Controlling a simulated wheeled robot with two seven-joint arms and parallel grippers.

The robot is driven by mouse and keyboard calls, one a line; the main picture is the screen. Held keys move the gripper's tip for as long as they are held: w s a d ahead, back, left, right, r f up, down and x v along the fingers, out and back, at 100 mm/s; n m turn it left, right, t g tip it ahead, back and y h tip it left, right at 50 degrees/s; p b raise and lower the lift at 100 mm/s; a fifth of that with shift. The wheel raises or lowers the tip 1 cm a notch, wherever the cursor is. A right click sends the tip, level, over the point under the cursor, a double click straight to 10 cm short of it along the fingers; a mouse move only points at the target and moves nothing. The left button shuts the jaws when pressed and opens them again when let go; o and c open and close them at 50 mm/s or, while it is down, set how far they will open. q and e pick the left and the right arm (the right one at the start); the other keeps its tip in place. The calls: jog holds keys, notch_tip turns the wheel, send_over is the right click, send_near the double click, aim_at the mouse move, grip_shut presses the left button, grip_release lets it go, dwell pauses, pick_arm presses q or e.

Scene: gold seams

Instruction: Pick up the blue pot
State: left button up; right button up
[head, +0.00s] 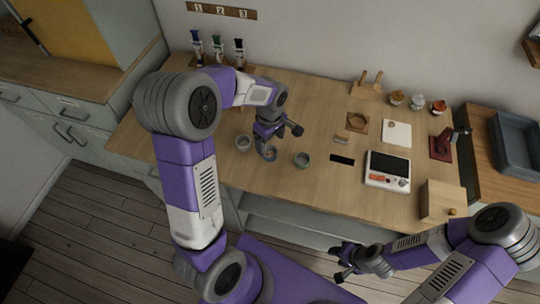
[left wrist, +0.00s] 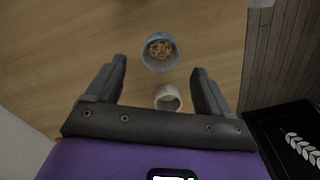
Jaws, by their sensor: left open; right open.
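The blue pot (left wrist: 147,60) shows in the left wrist view with brown bits inside, beyond and between my left fingertips (left wrist: 159,68). In the head view the blue pot (head: 270,153) stands on the table just below my left gripper (head: 274,141), which partly covers it. The left gripper is open, pointing down, with nothing in its jaws. A pale pot (left wrist: 168,97) also shows between the fingers in the wrist view; in the head view a pale pot (head: 243,143) stands left of the blue one. My right gripper (head: 337,263) is open and empty, in front of the table.
A green pot (head: 301,160) stands right of the blue pot. A black pad (head: 342,159), a white device (head: 387,170) and a wooden box (head: 441,201) are further right. Bottles (head: 217,47) stand at the back left. Small jars (head: 418,102) stand at the back right.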

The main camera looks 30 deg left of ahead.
aim_at(270, 149)
pick_arm(q)
notch_tip(270, 149, down, 6)
jog(key=shift+a+r+b, duration=0.1)
jog(key=shift+r+b, duration=0.1)
jog(key=shift+b, duration=0.65)
jog(key=shift+r, duration=0.1)
jog(key=shift+c, duration=0.3)
jog(key=c, duration=1)
